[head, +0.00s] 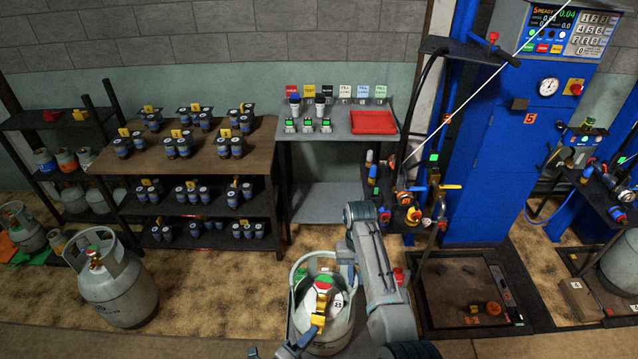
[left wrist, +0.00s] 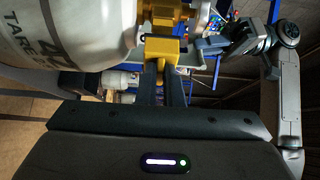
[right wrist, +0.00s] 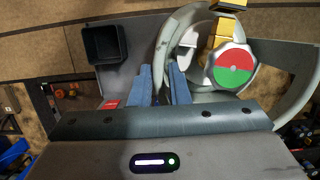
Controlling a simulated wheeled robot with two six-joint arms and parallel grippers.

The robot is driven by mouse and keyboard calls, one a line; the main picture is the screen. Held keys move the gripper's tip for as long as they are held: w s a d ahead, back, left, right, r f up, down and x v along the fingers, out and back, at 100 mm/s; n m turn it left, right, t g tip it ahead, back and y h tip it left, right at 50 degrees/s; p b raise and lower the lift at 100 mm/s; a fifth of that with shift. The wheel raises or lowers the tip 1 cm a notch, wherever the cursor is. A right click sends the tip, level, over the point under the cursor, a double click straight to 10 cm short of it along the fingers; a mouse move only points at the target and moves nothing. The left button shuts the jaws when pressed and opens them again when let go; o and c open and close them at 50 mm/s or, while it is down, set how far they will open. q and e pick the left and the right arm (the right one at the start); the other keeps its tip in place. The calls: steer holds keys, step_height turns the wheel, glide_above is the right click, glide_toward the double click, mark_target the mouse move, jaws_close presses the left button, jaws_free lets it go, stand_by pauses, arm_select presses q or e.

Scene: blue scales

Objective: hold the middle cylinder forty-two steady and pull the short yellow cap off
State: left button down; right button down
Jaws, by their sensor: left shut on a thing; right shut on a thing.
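The grey-white cylinder (head: 340,338) stands upright at bottom middle of the head view. Its printed side, with a 42, shows in the left wrist view (left wrist: 62,38). A red-and-green handwheel (right wrist: 234,66) tops its brass valve (right wrist: 214,38). The short yellow cap (left wrist: 161,50) sits at the valve outlet; it appears still against the valve. My left gripper (left wrist: 163,72) is shut on the yellow cap; it also shows in the head view (head: 312,328). My right gripper (right wrist: 163,75) is shut on the cylinder's collar (right wrist: 172,38), beside the handwheel.
Another grey cylinder (head: 122,290) stands on the floor at left. Shelves (head: 195,160) with many small canisters stand behind. A bench (head: 345,130) with a red folded cloth (head: 373,122) is at back. A blue filling pump (head: 500,160) and a dark floor scale (head: 465,290) are at right.

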arm_select(q)
steer(key=shift+s, duration=0.1)
arm_select(e)
steer(key=shift+r, duration=0.1)
arm_select(q)
steer(key=s, duration=0.3)
steer(key=s+a, duration=0.1)
steer(key=s, duration=0.1)
steer(key=shift+s, duration=0.4)
stand_by(0.3)
arm_select(e)
steer(key=c, duration=1.3)
jaws_free()
